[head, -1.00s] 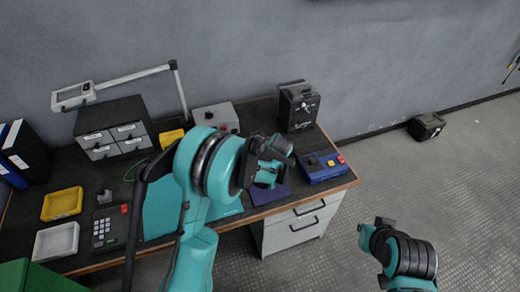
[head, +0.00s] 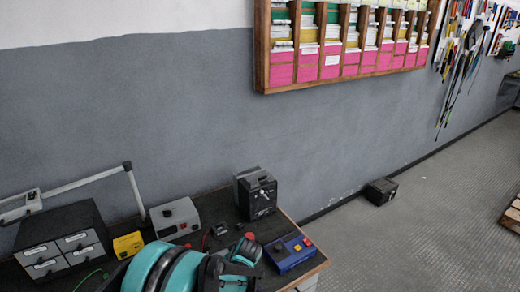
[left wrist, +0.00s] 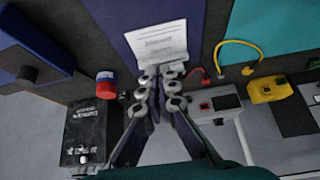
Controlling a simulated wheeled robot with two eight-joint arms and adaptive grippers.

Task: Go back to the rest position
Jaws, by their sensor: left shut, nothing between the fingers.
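My left arm (head: 168,268) reaches in at the bottom of the head view over the workbench. In the left wrist view my left gripper (left wrist: 160,78) is shut and empty, its fingertips together in front of a white printed sheet (left wrist: 158,43) on a purple mat (left wrist: 120,18). A red and blue cylinder (left wrist: 105,84) stands to the left of the fingers, apart from them. My right gripper is not in view.
A black box (head: 257,193), a grey box (head: 175,217), a blue control box (head: 289,250), a yellow box (head: 128,243) and a drawer unit (head: 62,243) stand on the bench. A lamp arm (head: 90,180) rises at left. The floor at right is mostly clear.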

